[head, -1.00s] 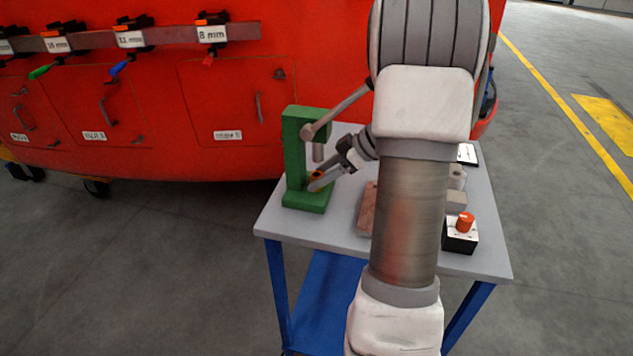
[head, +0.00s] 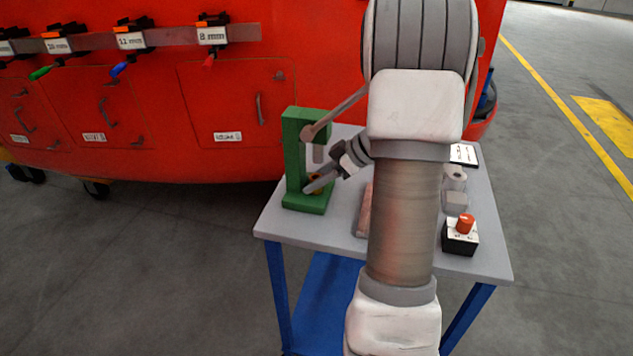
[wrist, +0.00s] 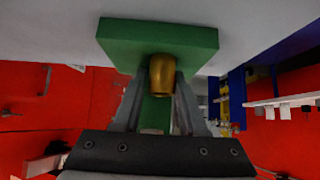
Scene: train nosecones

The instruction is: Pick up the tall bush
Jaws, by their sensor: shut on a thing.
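The tall bush is a brass-coloured cylinder (wrist: 161,76), seen in the wrist view between my fingertips. In the head view it is a small orange-brown spot (head: 315,178), mostly hidden by my fingers. My gripper (head: 311,186) reaches in from the right, low over the base of the green press (head: 294,160). In the wrist view, my gripper's two grey fingers (wrist: 161,80) are shut on the bush. The press base (wrist: 160,40) is right by the bush; I cannot tell whether the bush touches it.
The press's grey ram (head: 318,153) and lever (head: 345,107) are just above my gripper. A grey table (head: 300,232) bears a black box with an orange knob (head: 461,236) and grey blocks (head: 455,190). A red train body (head: 230,90) stands behind.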

